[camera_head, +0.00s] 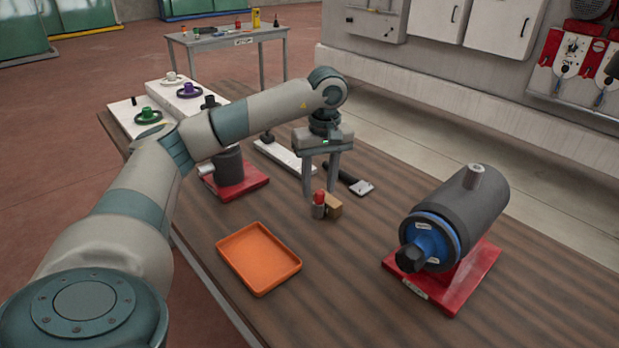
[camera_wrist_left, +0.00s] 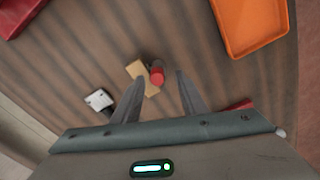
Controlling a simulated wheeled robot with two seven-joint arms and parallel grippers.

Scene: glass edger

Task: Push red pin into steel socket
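The red pin (camera_head: 319,197) stands upright at the top of the small grey steel socket (camera_head: 318,211) on the wooden table. How deep it sits in the socket I cannot tell. In the left wrist view the red pin (camera_wrist_left: 157,75) shows beyond and between the fingertips, with the socket mostly hidden. A small tan block (camera_head: 334,207) is right beside the socket. My left gripper (camera_head: 320,185) points down over the pin, with its fingers apart and empty. The open fingers also show in the left wrist view (camera_wrist_left: 160,77). My right gripper is in neither view.
An orange tray (camera_head: 259,258) lies at the front left. A dark grey motor on a red base (camera_head: 455,280) stands on the right. A tool with a metal head (camera_head: 361,188) lies behind the block. Another red-based unit (camera_head: 240,184) stands left. The table between tray and motor is clear.

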